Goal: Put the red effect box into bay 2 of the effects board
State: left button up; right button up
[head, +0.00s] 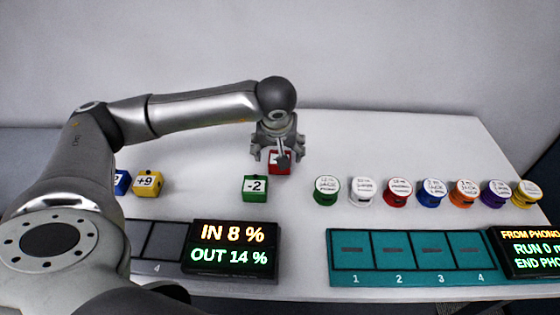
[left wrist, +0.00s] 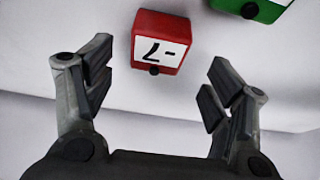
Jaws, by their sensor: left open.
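The red effect box (head: 279,168) stands on the white table, partly hidden by my left gripper (head: 277,154). In the left wrist view the red box (left wrist: 160,40) shows a white label reading -7, upside down there, with a black knob. It lies between the lines of the two spread fingers, apart from both. My left gripper (left wrist: 160,68) is open and empty. The grey board (head: 183,268) beside the IN 8 % / OUT 14 % display looks like the effects board. Its bay 4 shows empty; bay 2 is hidden behind my left arm. My right gripper is out of view.
A green box (head: 255,188) marked -2 stands just left of the red one. A yellow box (head: 149,182) and a blue box (head: 122,182) stand further left. Several coloured round jacks, such as the green one (head: 326,191), line up behind a teal board (head: 340,282).

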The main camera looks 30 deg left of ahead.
aim_at(274, 169)
pick_arm(q)
jog(key=p+x, duration=0.1)
jog(key=x, duration=0.3)
jog(key=shift+s+d, duration=0.15)
jog(key=shift+d, duration=0.05)
jog(key=shift+a+f, duration=0.1)
jog(key=shift+f, duration=0.35)
jog(key=c, duration=1.3)
jog(key=shift+w+r, duration=0.2)
